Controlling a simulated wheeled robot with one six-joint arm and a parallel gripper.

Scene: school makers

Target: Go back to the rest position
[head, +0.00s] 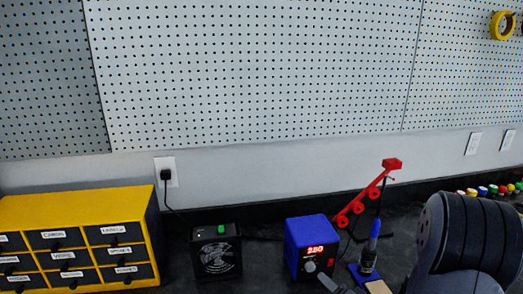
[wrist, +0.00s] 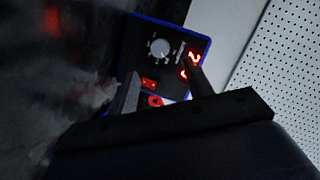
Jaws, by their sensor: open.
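My gripper (wrist: 163,84) shows in the wrist view with its two dark fingers apart and nothing visible between them. Beyond the fingers is the front of the blue soldering station (wrist: 140,47), with a grey knob, a red switch and a lit red display partly hidden by one finger. In the head view the soldering station (head: 308,240) stands on the dark bench and its display reads 250. My arm fills the lower right of the head view. A grey tip, perhaps part of my gripper, shows at the bottom edge just in front of the station.
A yellow drawer cabinet (head: 80,205) stands at left, and a black fan box (head: 216,252) stands between it and the station. Right of the station are a red jointed holder (head: 370,196) and a blue-handled iron in its stand (head: 371,247). A pegboard wall (head: 250,70) rises behind.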

